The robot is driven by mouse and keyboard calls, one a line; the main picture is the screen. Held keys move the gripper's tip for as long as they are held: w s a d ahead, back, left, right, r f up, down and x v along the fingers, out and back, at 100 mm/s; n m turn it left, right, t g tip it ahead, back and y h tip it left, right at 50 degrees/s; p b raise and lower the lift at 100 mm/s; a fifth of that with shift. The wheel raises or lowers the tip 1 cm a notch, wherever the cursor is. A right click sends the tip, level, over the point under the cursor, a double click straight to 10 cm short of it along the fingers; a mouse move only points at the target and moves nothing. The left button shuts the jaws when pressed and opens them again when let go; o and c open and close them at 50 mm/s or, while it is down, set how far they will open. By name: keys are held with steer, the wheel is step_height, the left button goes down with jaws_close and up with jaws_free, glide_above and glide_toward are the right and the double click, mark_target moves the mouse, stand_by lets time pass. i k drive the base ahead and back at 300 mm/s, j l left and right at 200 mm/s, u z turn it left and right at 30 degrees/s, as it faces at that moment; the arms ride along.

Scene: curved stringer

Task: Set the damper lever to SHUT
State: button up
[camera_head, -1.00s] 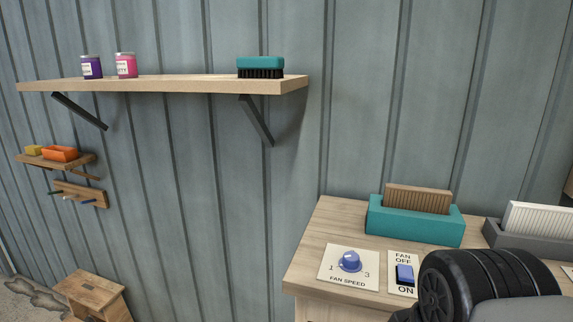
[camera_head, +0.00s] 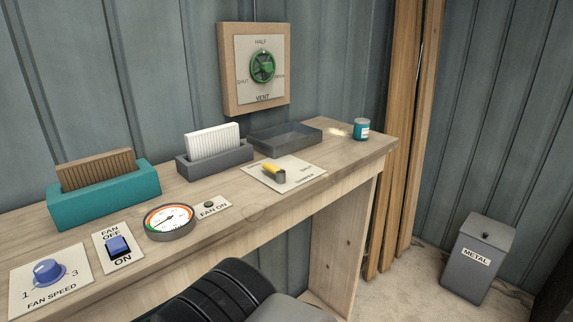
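The damper lever (camera_head: 274,172) has a yellow and black handle and sits on a white plate (camera_head: 298,178) on the workbench. Lettering on the plate reads DAMPER near its front edge and a small word at its right; the handle covers part of the plate. The handle points toward the plate's left side. I cannot tell its exact setting. My gripper is not in view; a dark rounded part of my own body fills the bottom middle, apart from the lever.
The wooden bench (camera_head: 235,226) also holds a fan speed knob (camera_head: 48,271), fan switch (camera_head: 117,246), gauge (camera_head: 169,221), teal filter box (camera_head: 105,196), grey filter box (camera_head: 215,158), dark tray (camera_head: 285,136) and jar (camera_head: 362,129). A green vent wheel (camera_head: 262,67) is on the wall. A metal bin (camera_head: 478,260) stands right.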

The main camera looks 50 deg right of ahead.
mark_target(281, 174)
steer(key=l+z, duration=0.15)
steer(key=z, duration=1.2)
steer(key=k+l, duration=0.05)
